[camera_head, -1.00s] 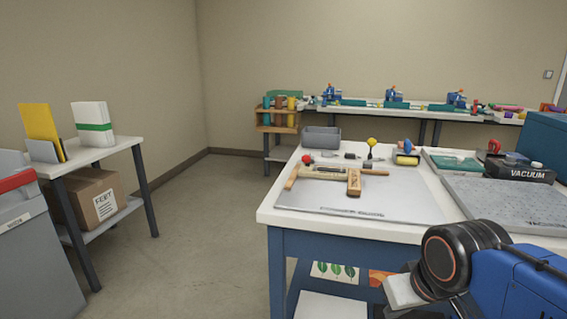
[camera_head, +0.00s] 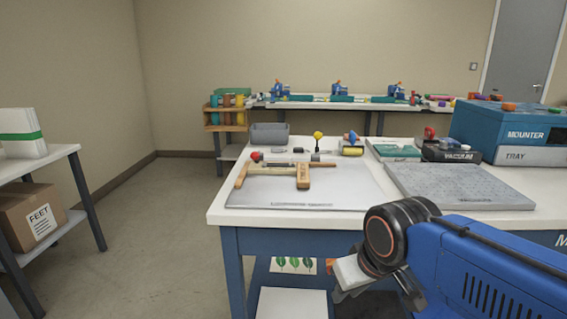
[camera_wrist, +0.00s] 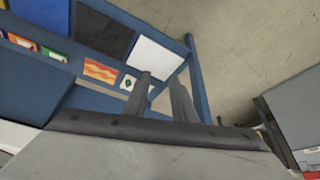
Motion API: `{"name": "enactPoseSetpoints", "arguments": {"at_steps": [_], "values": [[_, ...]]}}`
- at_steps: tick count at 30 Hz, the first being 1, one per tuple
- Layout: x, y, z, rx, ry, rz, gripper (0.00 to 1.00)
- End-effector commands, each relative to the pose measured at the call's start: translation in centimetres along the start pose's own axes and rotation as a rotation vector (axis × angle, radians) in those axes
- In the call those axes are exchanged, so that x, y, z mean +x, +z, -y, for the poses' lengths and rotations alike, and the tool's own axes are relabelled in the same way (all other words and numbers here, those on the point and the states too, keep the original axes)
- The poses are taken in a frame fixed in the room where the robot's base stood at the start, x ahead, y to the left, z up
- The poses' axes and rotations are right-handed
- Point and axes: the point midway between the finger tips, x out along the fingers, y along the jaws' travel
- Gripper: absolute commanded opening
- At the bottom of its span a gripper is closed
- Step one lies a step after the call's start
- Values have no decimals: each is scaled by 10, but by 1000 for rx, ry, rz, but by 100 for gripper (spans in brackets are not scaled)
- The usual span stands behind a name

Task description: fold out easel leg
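A wooden easel (camera_head: 289,172) lies on the grey mat (camera_head: 345,190) on the white-topped blue workbench. It shows a long thin bar and two thicker wooden pieces; I cannot tell which piece is the leg, or whether it is folded. My gripper (camera_wrist: 159,76) is low in front of the bench, well away from the easel. In the wrist view its two fingers stand apart with nothing between them, above the bench's lower shelf. The easel does not show in the wrist view.
A grey bin (camera_head: 269,134), a yellow-knobbed tool (camera_head: 318,136) and a roller (camera_head: 351,149) stand behind the easel. A grey slab (camera_head: 459,186) and a blue mounter (camera_head: 507,127) are to the right. A side table holds a FEET box (camera_head: 38,216) below. Floor at left is clear.

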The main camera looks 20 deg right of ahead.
Motion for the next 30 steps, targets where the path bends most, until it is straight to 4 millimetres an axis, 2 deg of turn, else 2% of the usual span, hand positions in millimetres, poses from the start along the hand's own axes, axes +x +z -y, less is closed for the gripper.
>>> {"name": "enactPoseSetpoints", "arguments": {"at_steps": [2, 5, 9, 18, 24, 30], "values": [[-8, -14, 0, 6, 3, 3, 23], [-25, -46, -1, 25, 9, 5, 23], [-56, -105, -3, 62, 26, 12, 23], [-106, -221, -3, 145, 62, 21, 23], [-132, -302, -2, 212, 91, 24, 23], [-150, -378, 0, 281, 120, 24, 23]]}}
